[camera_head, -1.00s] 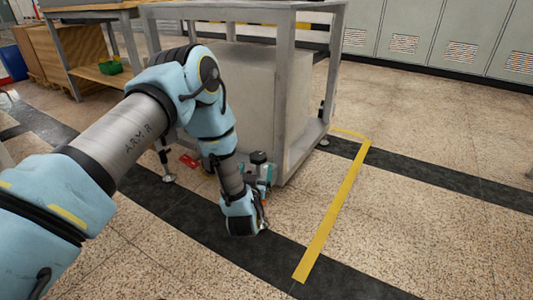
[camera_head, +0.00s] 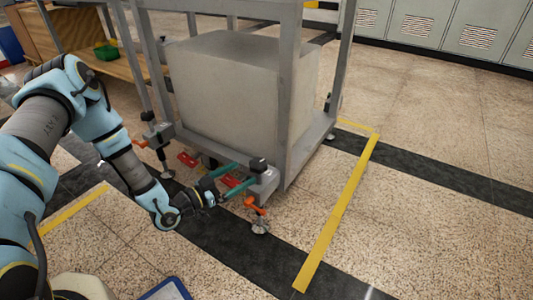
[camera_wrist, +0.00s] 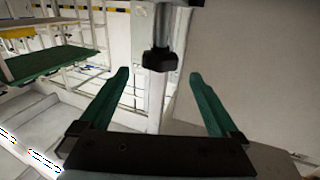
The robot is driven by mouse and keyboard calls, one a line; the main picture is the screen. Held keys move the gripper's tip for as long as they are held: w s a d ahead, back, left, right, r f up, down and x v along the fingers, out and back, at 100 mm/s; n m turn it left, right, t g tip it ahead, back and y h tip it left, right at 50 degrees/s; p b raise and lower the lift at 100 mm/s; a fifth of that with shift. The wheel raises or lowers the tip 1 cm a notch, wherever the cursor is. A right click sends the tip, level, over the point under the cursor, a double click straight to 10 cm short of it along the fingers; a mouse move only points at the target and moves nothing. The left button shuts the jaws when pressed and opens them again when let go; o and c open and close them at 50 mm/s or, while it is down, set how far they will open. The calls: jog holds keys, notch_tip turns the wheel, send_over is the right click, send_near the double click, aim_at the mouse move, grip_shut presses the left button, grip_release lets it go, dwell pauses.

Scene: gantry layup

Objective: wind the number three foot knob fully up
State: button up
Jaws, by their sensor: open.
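My gripper (camera_head: 247,171) is low at the near corner of the grey metal frame (camera_head: 288,100), with its two teal fingers spread and empty. A corner foot has a black knob (camera_head: 258,163) on top, a grey bracket, an orange handle (camera_head: 253,206) below and a round pad (camera_head: 261,227) on the floor. The fingertips are close to the bracket and knob. In the wrist view a black knob (camera_wrist: 160,59) on a metal stem shows between and slightly above the fingertips, with gaps on both sides. No foot number is readable.
Another foot with a black knob (camera_head: 148,116) and orange handle (camera_head: 139,143) stands at the frame's left corner. Red parts (camera_head: 187,160) lie low under the frame. A large grey block (camera_head: 225,85) fills the frame. Floor to the right is clear, with yellow tape (camera_head: 340,210).

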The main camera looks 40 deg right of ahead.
aim_at(264, 160)
jog(key=d, duration=0.3)
jog(key=d+b, duration=0.1)
jog(key=d, duration=0.3)
jog(key=d+b, duration=0.1)
jog(key=d, duration=0.2)
jog(key=shift+s+d, duration=0.35)
jog(key=shift+s, duration=0.05)
jog(key=c, duration=1.4)
jog(key=shift+w+r+n+t+p, duration=0.15)
jog(key=shift+n+t+p, duration=0.6)
jog(key=shift+t, duration=0.45)
jog(key=shift+o, duration=0.2)
jog(key=shift+w+n+t, duration=0.2)
jog(key=shift+n+t, duration=0.35)
jog(key=shift+t, duration=0.25)
